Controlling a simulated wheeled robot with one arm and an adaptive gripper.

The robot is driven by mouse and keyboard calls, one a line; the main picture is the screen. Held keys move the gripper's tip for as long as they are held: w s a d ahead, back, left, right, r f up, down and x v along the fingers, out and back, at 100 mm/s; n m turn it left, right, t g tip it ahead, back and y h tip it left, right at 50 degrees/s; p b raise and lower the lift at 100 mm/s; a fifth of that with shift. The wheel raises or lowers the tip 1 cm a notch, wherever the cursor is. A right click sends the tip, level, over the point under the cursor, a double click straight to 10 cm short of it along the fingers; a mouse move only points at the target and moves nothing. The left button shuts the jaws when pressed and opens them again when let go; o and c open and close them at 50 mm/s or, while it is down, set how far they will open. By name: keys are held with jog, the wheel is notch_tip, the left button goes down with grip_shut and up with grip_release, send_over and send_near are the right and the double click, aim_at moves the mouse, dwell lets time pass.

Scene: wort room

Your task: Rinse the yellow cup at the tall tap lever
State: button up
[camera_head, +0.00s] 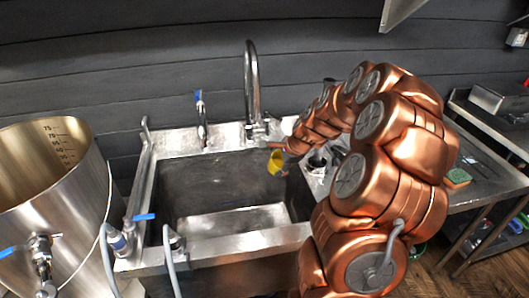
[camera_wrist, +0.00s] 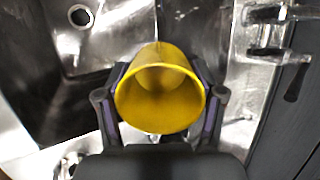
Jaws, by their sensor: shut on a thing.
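The yellow cup (camera_wrist: 159,97) is between the two fingers of my gripper (camera_wrist: 158,112), which is shut on it. In the wrist view its open mouth faces the camera. In the head view the cup (camera_head: 277,162) shows small at the right back part of the sink basin, with my gripper (camera_head: 287,150) mostly hidden by my copper arm. The tall tap (camera_head: 252,85) rises behind the sink, a little left of the cup. A shorter tap with a blue lever (camera_head: 199,97) stands further left. I cannot see running water.
The steel sink (camera_head: 225,232) has an empty basin; its drain (camera_wrist: 80,15) shows in the wrist view. A large steel kettle (camera_head: 45,190) stands at the left, with hoses and a blue-handled valve (camera_head: 140,217) beside the sink. A green and yellow sponge (camera_head: 457,177) lies at the right.

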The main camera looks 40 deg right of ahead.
jog(key=s+r, duration=0.4)
jog(key=shift+s+a, duration=0.4)
jog(key=shift+w+f, duration=0.1)
dwell(0.7)
